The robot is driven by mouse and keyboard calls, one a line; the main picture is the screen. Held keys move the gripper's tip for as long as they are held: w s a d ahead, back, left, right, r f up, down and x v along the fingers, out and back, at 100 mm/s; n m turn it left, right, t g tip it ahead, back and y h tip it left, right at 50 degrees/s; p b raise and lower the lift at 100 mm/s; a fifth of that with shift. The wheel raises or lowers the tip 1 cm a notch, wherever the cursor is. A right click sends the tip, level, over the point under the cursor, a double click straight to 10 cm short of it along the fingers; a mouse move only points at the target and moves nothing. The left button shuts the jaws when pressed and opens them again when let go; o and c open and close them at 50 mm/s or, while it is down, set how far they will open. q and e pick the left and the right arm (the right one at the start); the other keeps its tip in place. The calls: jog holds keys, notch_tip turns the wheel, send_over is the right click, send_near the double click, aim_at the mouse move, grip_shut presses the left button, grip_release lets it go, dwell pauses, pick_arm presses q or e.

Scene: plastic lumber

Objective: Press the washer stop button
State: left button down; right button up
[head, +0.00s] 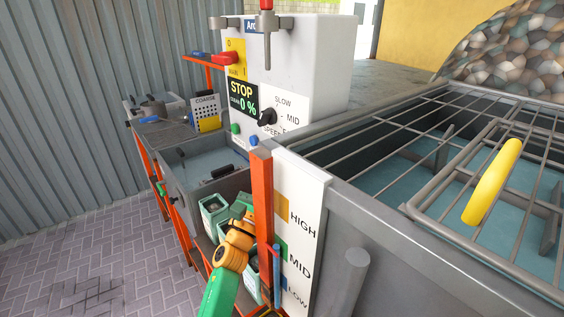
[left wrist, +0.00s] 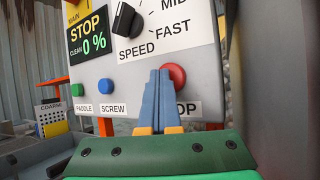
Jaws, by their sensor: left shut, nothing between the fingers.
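The washer's white control panel (head: 280,100) is in the head view, with a STOP 0 % display (head: 242,103) and a black speed knob (head: 267,117). In the left wrist view, the red round button (left wrist: 176,75) sits low right on the panel, above a label (left wrist: 190,108) whose visible letters are "OP". My left gripper (left wrist: 162,72) is shut and empty, its blue fingertips covering the button's left part. I cannot tell whether they touch it. In the head view my left arm shows, but the fingertips are not clearly visible and the red button is hidden. My right gripper is not seen.
A green paddle button (left wrist: 77,90) and a blue screw button (left wrist: 105,86) are left of the red one. An orange post (head: 263,205) and white level board (head: 299,230) stand close to my left arm. A barred tank (head: 430,165) with a yellow handle (head: 492,182) fills the right.

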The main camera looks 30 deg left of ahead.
pick_arm(q)
jog(key=shift+s, duration=0.1)
jog(key=shift+s+a, duration=0.35)
jog(key=shift+s, duration=0.35)
jog(key=shift+s+a+p, duration=0.15)
jog(key=shift+s+a, duration=0.15)
jog(key=shift+s, duration=0.45)
jog(key=shift+s+a+p, duration=0.2)
jog(key=shift+s+a, duration=0.15)
jog(key=shift+s, duration=0.45)
jog(key=shift+s+a+p, duration=0.15)
jog(key=shift+s+a, duration=0.15)
jog(key=shift+s, duration=0.45)
